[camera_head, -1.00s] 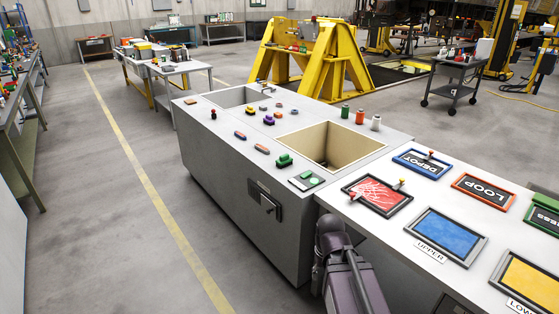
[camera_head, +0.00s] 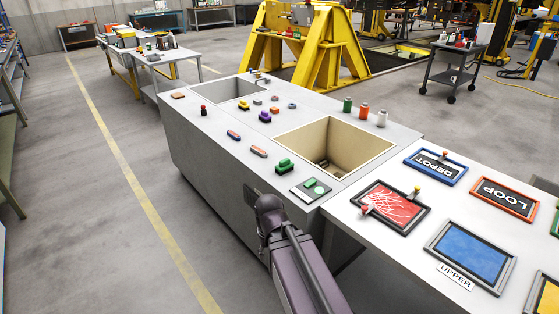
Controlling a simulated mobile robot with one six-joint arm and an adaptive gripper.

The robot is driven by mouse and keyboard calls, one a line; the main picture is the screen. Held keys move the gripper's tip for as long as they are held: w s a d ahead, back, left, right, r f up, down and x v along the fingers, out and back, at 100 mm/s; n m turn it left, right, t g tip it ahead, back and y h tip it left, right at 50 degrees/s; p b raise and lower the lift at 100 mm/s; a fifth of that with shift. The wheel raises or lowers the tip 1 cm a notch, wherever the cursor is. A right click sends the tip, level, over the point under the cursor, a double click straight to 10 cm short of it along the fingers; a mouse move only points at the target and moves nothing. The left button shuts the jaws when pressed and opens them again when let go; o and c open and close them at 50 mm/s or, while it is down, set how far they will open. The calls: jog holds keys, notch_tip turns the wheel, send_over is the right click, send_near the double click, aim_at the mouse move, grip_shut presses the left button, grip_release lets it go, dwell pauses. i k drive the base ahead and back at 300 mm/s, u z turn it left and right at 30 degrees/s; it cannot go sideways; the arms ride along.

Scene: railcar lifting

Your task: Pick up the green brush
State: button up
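A small green block-shaped thing (camera_head: 285,166), which looks like the green brush, lies on the grey counter (camera_head: 215,150) near its front edge, left of the beige-lined basin. It has a green top over a darker lower part. My arm rises from the bottom of the picture and its visible part ends at a joint in front of the counter, below the green brush. My gripper is not clearly visible, so I cannot tell what it holds.
The beige-lined open basin (camera_head: 362,156) is right of the brush. A panel with green pads (camera_head: 312,188) lies close in front. Yellow (camera_head: 243,105) and purple (camera_head: 265,116) brush-like pieces, small red-blue pieces and spools share the counter. Framed signs (camera_head: 435,166) lie at right.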

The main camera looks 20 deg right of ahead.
aim_at(285, 166)
jog(key=z, duration=0.15)
jog(key=i, duration=0.9)
jog(key=z, duration=0.35)
